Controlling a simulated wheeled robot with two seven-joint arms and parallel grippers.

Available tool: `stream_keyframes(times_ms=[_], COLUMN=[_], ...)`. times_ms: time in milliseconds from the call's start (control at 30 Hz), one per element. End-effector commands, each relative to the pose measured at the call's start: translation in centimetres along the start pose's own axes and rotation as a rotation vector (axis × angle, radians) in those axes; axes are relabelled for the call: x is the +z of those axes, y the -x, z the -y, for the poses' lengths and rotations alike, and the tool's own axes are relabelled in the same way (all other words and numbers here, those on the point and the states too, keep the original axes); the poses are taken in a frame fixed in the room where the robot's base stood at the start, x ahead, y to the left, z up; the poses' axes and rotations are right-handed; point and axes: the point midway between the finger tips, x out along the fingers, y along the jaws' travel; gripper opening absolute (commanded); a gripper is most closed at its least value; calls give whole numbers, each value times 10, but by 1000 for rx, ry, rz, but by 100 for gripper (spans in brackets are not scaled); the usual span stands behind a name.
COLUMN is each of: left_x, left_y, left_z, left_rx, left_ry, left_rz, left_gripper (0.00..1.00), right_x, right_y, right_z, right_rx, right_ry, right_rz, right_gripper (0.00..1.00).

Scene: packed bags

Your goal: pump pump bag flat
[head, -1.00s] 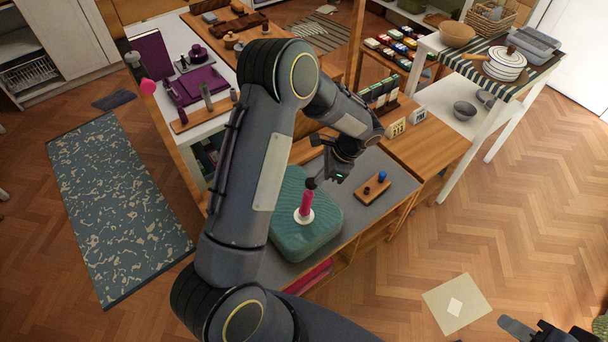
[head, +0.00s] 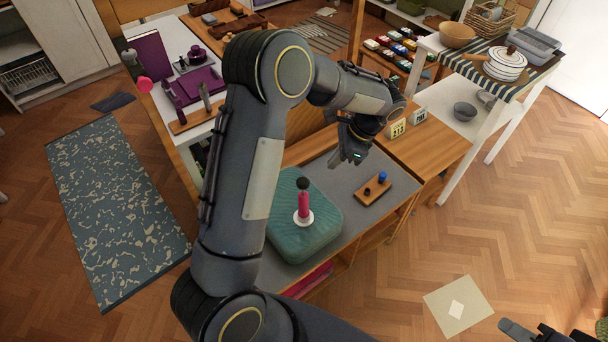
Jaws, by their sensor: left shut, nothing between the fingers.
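The teal pump bag (head: 322,238) lies puffed up on the grey top of the low table. A red pump (head: 303,203) with a dark knob (head: 303,184) stands upright on a white round base on the bag. My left gripper (head: 338,163) is above the table, to the upper right of the pump and apart from it. It is shut and empty. My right gripper (head: 540,330) shows only in part at the bottom right corner, and its fingers cannot be made out clearly.
A small wooden board (head: 373,189) with a blue knob and dark pieces lies right of the bag. Two small number cards (head: 397,129) stand behind it. A white shelf unit (head: 490,120) with pots stands at the right. My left arm covers the table's left part.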

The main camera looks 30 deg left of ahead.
Motion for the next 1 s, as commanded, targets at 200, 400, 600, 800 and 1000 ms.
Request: stream_keyframes(times_ms=[200, 400, 600, 800, 1000], left_x=[42, 79, 90, 90, 88], left_y=[18, 38, 46, 46, 40], left_z=[5, 4, 2, 2, 2], left_rx=[67, 121, 139, 140, 142], left_ry=[276, 536, 625, 625, 624], left_rz=[-189, -350, -404, -403, -400], left_gripper=[0, 0, 0, 0, 0], right_x=[2, 3, 3, 3, 2], right_y=[-3, -5, -6, -5, -5], right_z=[-1, -2, -2, -2, -2], right_rx=[0, 0, 0, 0, 0], right_ry=[0, 0, 0, 0, 0], right_rz=[0, 0, 0, 0, 0], right_gripper=[36, 36, 36, 36, 36])
